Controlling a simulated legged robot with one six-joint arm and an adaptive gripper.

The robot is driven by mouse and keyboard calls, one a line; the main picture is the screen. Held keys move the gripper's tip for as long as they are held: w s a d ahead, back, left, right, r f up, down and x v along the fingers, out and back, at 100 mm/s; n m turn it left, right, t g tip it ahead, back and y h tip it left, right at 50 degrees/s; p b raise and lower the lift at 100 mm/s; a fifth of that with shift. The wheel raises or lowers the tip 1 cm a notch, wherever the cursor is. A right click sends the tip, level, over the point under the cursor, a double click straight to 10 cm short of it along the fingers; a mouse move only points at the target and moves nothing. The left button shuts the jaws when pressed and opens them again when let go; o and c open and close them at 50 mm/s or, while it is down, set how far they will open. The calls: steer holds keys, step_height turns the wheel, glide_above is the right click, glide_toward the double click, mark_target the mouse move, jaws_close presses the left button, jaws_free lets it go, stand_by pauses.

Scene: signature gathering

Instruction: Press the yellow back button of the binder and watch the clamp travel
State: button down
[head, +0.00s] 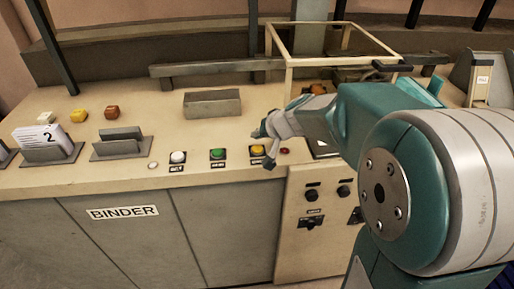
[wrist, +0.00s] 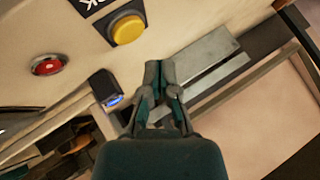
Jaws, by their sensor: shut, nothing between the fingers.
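The yellow button (head: 257,150) sits on a black square base on the cream binder desk, at the right end of a row with a green and a white button. It shows large in the wrist view (wrist: 127,29), at the top, beside a partly cut-off label. My gripper (wrist: 160,70) is shut and empty, its fingertips below and right of the yellow button in that view, apart from it in the picture. In the head view my gripper (head: 265,145) is close beside the button; I cannot tell whether they touch. I cannot tell which part is the clamp.
The green button (head: 217,153) and white button (head: 178,156) are to the left. A red light (head: 284,151) is to the right. A grey metal box (head: 212,103) and an open cream frame (head: 290,62) stand behind. A card holder (head: 50,155) is far left.

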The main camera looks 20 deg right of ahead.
mark_target(258, 149)
steer(key=shift+r, duration=1.6)
steer(key=s+n+g+h, duration=0.2)
steer(key=s+n+h, duration=0.1)
steer(key=s, duration=2.3)
steer(key=shift+s+r+g+h, duration=0.3)
steer(key=shift+s+r+h, duration=0.1)
steer(key=shift+h, duration=0.3)
